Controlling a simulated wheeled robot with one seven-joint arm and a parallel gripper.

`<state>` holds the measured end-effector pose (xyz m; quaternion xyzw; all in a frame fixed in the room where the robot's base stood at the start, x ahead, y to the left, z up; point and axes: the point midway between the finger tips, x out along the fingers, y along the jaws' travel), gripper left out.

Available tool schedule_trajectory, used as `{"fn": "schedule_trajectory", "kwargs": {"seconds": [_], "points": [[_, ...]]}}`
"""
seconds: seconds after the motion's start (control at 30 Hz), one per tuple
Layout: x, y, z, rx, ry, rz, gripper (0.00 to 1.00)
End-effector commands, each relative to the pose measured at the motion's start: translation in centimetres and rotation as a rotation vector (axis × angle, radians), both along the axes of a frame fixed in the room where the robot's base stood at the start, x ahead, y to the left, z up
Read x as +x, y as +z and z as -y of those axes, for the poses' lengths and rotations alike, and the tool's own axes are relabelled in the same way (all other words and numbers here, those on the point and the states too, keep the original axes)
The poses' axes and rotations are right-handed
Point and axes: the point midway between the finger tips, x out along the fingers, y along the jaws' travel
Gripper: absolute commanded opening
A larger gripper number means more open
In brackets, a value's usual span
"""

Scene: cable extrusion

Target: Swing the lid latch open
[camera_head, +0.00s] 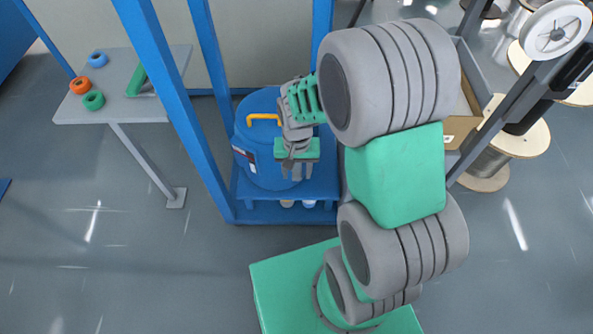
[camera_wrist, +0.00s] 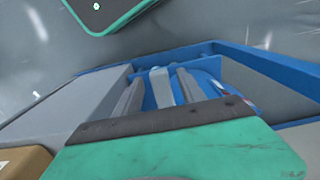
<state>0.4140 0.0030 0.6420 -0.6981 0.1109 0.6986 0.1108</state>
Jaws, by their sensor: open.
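A blue drum (camera_head: 258,168) with a yellow handle (camera_head: 264,118) on its lid stands on a blue frame in the head view. My gripper (camera_head: 297,174) points down at the drum's right front side, its fingers apart. In the wrist view, my gripper (camera_wrist: 161,76) has its two grey fingers spread, with a lighter grey upright piece (camera_wrist: 160,92), seemingly the lid latch, between them. Gaps show on both sides of this piece. The blue drum (camera_wrist: 207,88) lies behind the fingers. The latch's pivot and lower end are hidden by my gripper.
Blue posts (camera_head: 168,90) rise left of the drum. A grey table (camera_head: 130,113) with blue, orange and green rings stands at the left. Wooden-flanged spools (camera_head: 517,137) and a cardboard box (camera_head: 460,127) are at the right. The floor in front-left is clear.

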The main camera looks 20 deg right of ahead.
Motion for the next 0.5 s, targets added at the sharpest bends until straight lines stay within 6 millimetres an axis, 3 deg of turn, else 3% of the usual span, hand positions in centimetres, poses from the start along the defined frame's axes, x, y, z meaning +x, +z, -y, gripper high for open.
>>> {"fn": "schedule_trajectory", "kwargs": {"seconds": [0.17, 0.5], "points": [[0.02, 0.05, -0.02, 0.000, 0.001, 0.001, 0.46], [0.02, 0.07, -0.02, 0.000, 0.001, 0.001, 0.19]]}}
